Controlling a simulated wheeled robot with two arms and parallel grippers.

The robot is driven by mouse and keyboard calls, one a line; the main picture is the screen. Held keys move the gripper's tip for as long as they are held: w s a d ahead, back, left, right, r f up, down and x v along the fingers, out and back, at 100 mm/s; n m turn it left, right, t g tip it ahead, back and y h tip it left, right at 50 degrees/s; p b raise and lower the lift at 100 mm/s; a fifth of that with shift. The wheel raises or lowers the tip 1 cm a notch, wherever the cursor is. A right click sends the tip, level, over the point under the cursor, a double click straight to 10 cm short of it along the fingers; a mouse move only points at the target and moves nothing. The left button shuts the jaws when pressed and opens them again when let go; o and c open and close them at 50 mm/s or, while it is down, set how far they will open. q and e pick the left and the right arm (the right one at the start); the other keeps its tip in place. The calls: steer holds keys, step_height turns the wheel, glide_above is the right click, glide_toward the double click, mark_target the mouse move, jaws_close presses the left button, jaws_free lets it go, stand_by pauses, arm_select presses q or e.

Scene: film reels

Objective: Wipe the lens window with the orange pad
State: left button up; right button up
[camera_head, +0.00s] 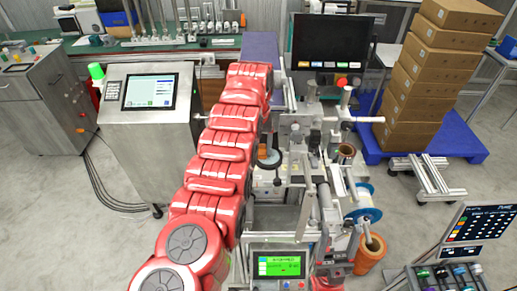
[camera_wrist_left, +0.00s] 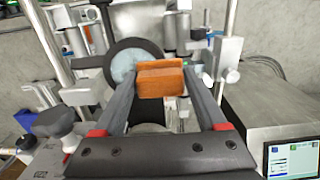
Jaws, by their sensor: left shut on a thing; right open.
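The orange pad (camera_wrist_left: 160,80) is a small block held between the fingertips of my left gripper (camera_wrist_left: 158,88), which is shut on it. The lens window (camera_wrist_left: 122,68) is a pale blue round disc inside a dark ring, just left of the pad in the left wrist view. The pad overlaps the ring's right side in that view; I cannot tell whether they touch. In the head view my red left arm hides the left gripper and most of the lens area.
The machine (camera_head: 295,180) has metal posts and rods around the lens. A monitor (camera_head: 333,42) stands behind it, and a console with a screen (camera_head: 150,92) at the left. Stacked cartons (camera_head: 430,70) stand on a blue pallet (camera_head: 462,143) at the right.

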arm_select(q)
steer(key=shift+a+f+b, duration=0.25)
steer(key=shift+a+b, duration=0.8)
steer(key=shift+a, duration=0.1)
steer(key=shift+a+r, duration=0.15)
steer(key=shift+a, duration=0.2)
steer(key=a+b, duration=0.2)
steer(key=a, duration=0.1)
steer(key=shift+r, duration=0.1)
steer(key=shift+r+p, duration=0.5)
steer(key=shift+r, duration=2.4)
